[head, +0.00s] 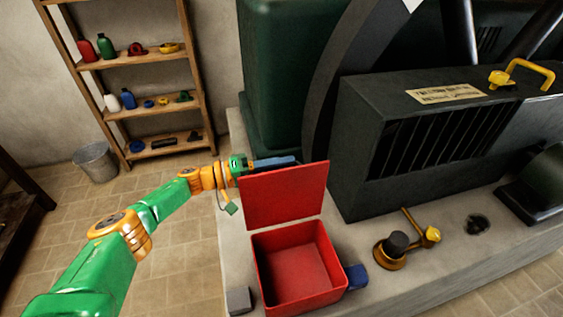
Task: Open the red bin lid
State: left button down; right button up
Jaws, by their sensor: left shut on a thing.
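The red bin (268,274) sits on the front of the pale stone ledge, and its inside looks empty. Its red lid (287,198) stands raised and roughly upright at the bin's back edge, so the opening is uncovered. My left gripper (285,162) reaches in from the left, at the lid's top edge. It is shut on the lid; the exact contact is partly hidden behind the lid's edge. My right gripper is not in view.
A dark machine with a slatted housing (430,130) stands right behind the lid. A brass fitting (390,257), a blue block (357,276) and a grey block (238,299) are near the bin. A shelf (140,108) and a bucket (97,162) stand far left.

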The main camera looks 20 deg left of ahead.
pick_arm(q)
jog(key=shift+a+f, duration=0.1)
jog(key=shift+f, duration=0.25)
jog(key=c, duration=0.9)
grip_release()
jog(key=shift+c, duration=0.2)
jog(key=shift+o, duration=0.5)
jog(key=shift+w, duration=0.25)
jog(key=b+v, duration=0.1)
jog(key=v, duration=0.6)
